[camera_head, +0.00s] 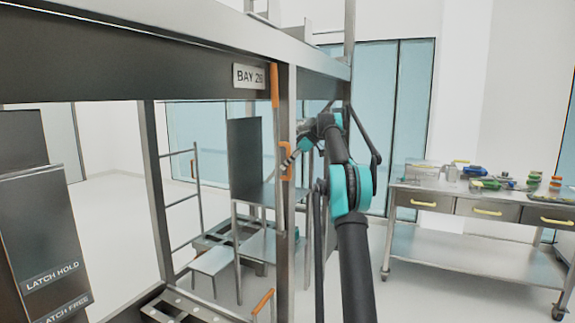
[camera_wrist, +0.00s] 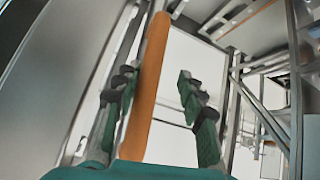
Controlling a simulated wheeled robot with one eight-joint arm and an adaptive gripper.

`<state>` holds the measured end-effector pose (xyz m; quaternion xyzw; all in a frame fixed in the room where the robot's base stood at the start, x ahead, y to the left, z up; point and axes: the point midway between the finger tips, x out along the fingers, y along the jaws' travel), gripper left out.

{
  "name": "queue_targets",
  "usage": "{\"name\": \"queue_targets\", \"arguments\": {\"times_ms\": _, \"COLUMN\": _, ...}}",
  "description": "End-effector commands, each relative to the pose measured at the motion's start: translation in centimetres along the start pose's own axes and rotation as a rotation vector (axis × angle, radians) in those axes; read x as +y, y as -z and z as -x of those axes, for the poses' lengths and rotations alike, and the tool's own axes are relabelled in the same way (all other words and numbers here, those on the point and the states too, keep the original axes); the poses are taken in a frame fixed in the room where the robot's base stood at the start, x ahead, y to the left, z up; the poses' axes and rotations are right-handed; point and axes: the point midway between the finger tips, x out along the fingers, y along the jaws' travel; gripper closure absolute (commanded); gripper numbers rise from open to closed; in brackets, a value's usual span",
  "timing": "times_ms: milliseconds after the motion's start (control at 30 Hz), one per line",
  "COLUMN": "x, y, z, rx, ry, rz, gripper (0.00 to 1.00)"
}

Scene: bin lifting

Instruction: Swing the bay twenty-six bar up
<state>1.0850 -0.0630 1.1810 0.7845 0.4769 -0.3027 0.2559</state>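The BAY 26 sign (camera_head: 248,76) is on the dark upper beam of the metal frame. An orange grip (camera_head: 275,86) stands upright beside the post just right of the sign; I take it for part of the bay twenty-six bar. A smaller orange bracket (camera_head: 286,161) is lower on the post. My gripper (camera_head: 294,160) is beside the post near this bracket, its fingers small and hard to make out. In the wrist view my gripper (camera_wrist: 155,95) is open, with a long orange bar (camera_wrist: 148,80) between its fingers, closer to the left finger. A gap shows at the right finger.
A panel at left carries LATCH HOLD (camera_head: 52,277) and LATCH FREE labels. Another orange-tipped lever (camera_head: 263,301) is low by the post. A steel cart (camera_head: 470,207) with yellow-handled drawers and small items stands at right. Open floor lies between frame and cart.

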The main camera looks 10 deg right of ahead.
Motion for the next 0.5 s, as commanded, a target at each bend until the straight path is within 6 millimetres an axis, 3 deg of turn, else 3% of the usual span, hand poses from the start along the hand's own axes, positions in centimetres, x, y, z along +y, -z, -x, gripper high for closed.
{"name": "queue_targets", "arguments": {"times_ms": 300, "x": 0.1, "y": -0.1, "z": 4.9, "rx": -0.001, "ry": -0.001, "rz": -0.002, "gripper": 0.61}}
{"name": "queue_targets", "arguments": {"times_ms": 500, "x": 0.1, "y": -0.1, "z": 6.8, "rx": -0.001, "ry": -0.001, "rz": -0.002, "gripper": 0.61}}
